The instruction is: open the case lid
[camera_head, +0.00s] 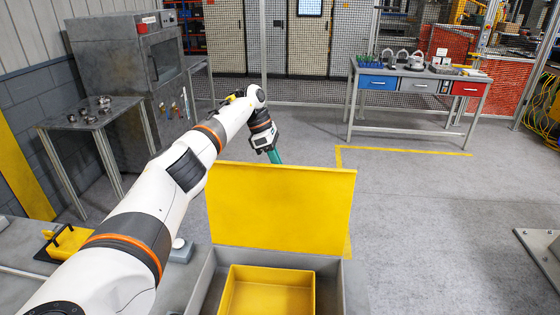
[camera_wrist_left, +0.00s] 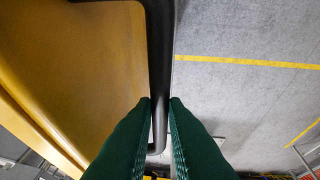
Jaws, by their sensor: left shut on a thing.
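The case (camera_head: 202,283) is a grey open-topped box at the bottom of the head view. Its yellow lid (camera_head: 280,208) stands raised at the far side, its broad face toward me. My left arm reaches over the lid's left part, and my left gripper (camera_head: 274,157) is at its top edge. In the left wrist view the green fingers (camera_wrist_left: 160,110) of this gripper are shut on the lid's black handle (camera_wrist_left: 160,60), beside the yellow lid face (camera_wrist_left: 90,70). The handle is hidden behind the lid in the head view. My right gripper is not in view.
A yellow bin (camera_head: 268,275) sits inside the case. A workbench (camera_head: 420,72) with drawers stands at the back right, and a grey machine (camera_head: 125,75) and a small metal table (camera_head: 90,118) at the left.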

